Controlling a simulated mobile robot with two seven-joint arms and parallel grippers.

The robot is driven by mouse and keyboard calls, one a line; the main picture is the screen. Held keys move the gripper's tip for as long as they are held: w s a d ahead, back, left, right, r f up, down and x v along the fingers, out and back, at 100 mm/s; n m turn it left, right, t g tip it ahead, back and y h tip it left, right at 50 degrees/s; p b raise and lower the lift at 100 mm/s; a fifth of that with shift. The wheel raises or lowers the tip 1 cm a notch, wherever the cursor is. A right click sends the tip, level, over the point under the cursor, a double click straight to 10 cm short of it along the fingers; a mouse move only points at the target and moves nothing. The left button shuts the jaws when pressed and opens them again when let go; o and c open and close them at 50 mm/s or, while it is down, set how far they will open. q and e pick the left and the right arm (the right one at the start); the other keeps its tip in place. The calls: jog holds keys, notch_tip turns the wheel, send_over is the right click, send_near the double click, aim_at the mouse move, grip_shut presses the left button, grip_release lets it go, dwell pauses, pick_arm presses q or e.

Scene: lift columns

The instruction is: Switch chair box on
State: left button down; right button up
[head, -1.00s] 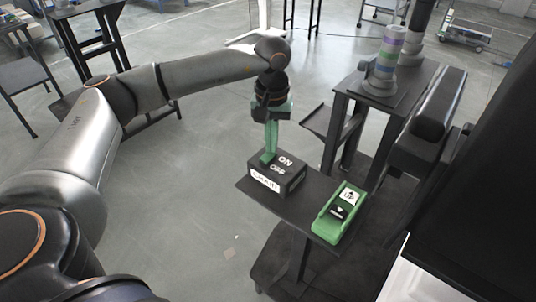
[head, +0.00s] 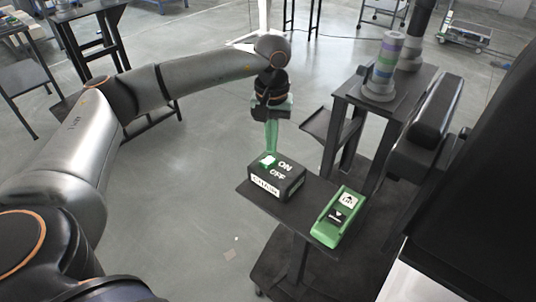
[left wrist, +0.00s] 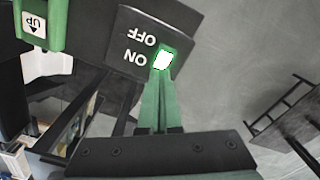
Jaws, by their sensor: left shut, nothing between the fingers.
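The black chair box (head: 290,186) sits on a dark shelf, with ON and OFF on its top and a white front label too blurred to read surely. Its rocker switch (head: 268,160) glows bright white-green beside the ON mark; the lit switch also shows in the left wrist view (left wrist: 164,60), on the box (left wrist: 128,42). My left gripper (head: 271,150) has green fingers, shut and empty, pointing down at the switch end of the box. Its fingertips (left wrist: 160,78) are right by the switch; I cannot tell whether they touch. My right gripper is not in view.
A green pendant with UP and down buttons (head: 338,218) lies on the same shelf (head: 262,198), right of the box. A dark stand with a grey, green and purple stacked column (head: 384,66) rises behind. Open floor lies left of the shelf.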

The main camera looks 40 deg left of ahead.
aim_at(271, 158)
pick_arm(q)
jog(key=shift+r+p, duration=1.3)
jog(key=shift+r, duration=0.85)
